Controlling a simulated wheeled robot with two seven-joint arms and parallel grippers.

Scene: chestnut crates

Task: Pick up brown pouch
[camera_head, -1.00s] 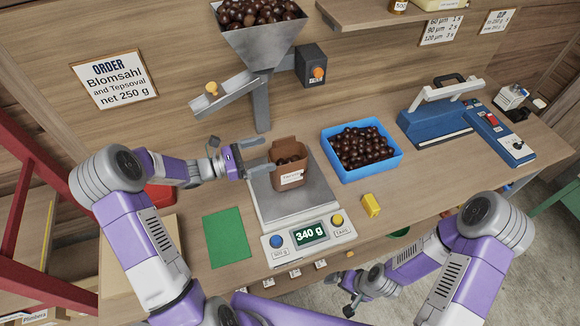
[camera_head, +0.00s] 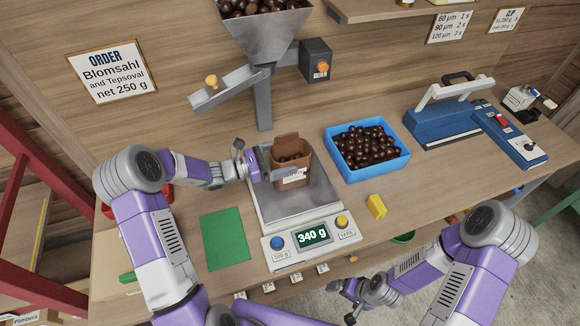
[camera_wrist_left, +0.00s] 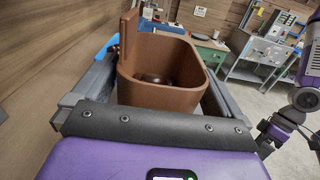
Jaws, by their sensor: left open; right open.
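The brown pouch (camera_head: 290,172) stands upright and open-topped on the scale (camera_head: 312,208), with dark chestnuts inside and a white label on its front. The scale display reads 340 g. My left gripper (camera_head: 283,162) is open, with its fingers around the pouch from the left. In the left wrist view the pouch (camera_wrist_left: 160,85) sits between the two fingers; whether they touch it I cannot tell. My right gripper (camera_head: 343,302) is open and empty, low in front of the table, far from the pouch.
A blue tray (camera_head: 392,172) of chestnuts stands right of the scale, with a yellow block (camera_head: 376,207) before it. A metal hopper and chute (camera_head: 224,90) rise behind the scale. A green mat (camera_head: 225,238) lies to the left. A blue sealer (camera_head: 445,125) stands at the back right.

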